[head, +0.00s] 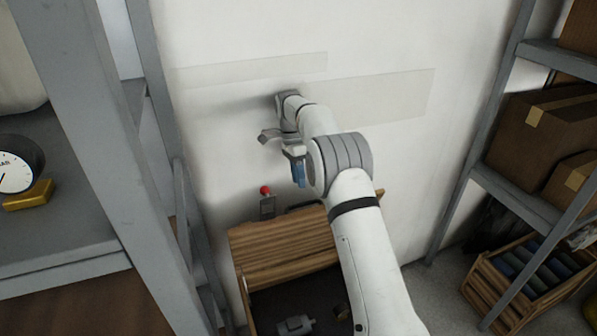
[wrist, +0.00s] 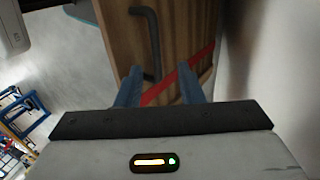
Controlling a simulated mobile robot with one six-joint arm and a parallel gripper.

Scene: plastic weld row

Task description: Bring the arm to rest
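My arm reaches forward from the lower right of the head view and bends in front of the white wall. My gripper (head: 299,172) hangs there with a blue finger pointing down, above a wooden crate. In the wrist view the two blue fingers of my gripper (wrist: 159,84) stand apart. No object is seen held between them. Beyond them is a wooden panel (wrist: 178,50) with a dark handle (wrist: 152,40) and a red stripe; the handle's end appears between the fingers, and I cannot tell how far away it is.
A wooden crate (head: 275,240) with dark contents stands below my arm. A red-knobbed device (head: 267,205) is behind it. A grey shelf (head: 60,225) with a gauge (head: 17,176) is left. Cardboard boxes (head: 545,130) and another crate (head: 490,290) are right. Clear panels (head: 375,95) are on the wall.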

